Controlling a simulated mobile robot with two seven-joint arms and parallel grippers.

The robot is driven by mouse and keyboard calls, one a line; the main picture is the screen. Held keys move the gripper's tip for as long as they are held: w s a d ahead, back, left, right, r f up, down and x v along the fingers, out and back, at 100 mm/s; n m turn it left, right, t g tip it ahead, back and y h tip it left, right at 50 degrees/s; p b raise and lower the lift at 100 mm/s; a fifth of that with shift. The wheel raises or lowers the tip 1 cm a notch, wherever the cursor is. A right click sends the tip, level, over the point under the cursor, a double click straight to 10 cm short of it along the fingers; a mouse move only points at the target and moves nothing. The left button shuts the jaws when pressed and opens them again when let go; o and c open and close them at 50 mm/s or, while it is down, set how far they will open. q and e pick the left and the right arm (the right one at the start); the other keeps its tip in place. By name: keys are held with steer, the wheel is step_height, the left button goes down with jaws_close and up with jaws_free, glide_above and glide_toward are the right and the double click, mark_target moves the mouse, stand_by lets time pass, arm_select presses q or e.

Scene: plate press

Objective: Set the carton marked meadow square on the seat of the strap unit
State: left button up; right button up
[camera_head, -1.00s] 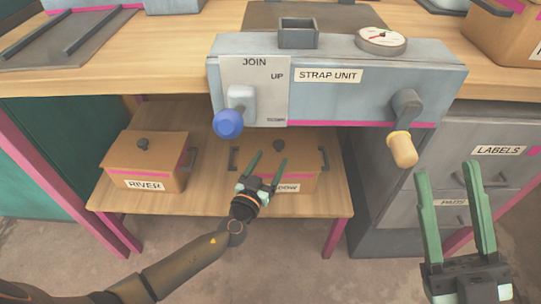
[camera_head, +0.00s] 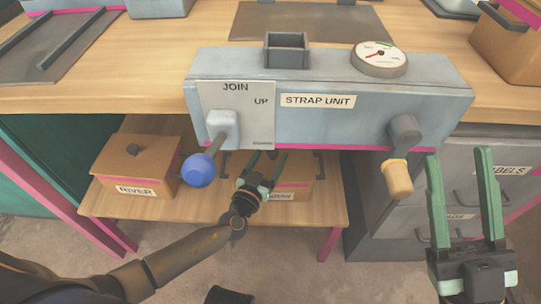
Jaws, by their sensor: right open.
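The carton with a label ending in "DOW" (camera_head: 300,190) sits on the lower shelf under the bench, with dark side handles and a pink stripe; the rest of its label is hidden by my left gripper. My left gripper (camera_head: 267,160) is open in front of the carton's middle, its fingers apart; contact cannot be told. The strap unit (camera_head: 330,125) is a grey-blue box at the bench's front edge. A dark flat plate (camera_head: 306,22) lies behind it, bare where visible. My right gripper (camera_head: 458,158) is open and empty, in front of the drawers at right.
A carton marked river (camera_head: 140,170) stands left on the lower shelf (camera_head: 210,205). The unit's blue-knobbed lever (camera_head: 201,170) and wooden-handled crank (camera_head: 397,178) jut out toward me. A gauge (camera_head: 380,58) and square dark socket (camera_head: 287,50) are on top. Grey drawers (camera_head: 400,215) stand right.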

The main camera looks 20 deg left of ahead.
arm_select(q)
jaws_close()
stand_by(0.3)
stand_by(0.3)
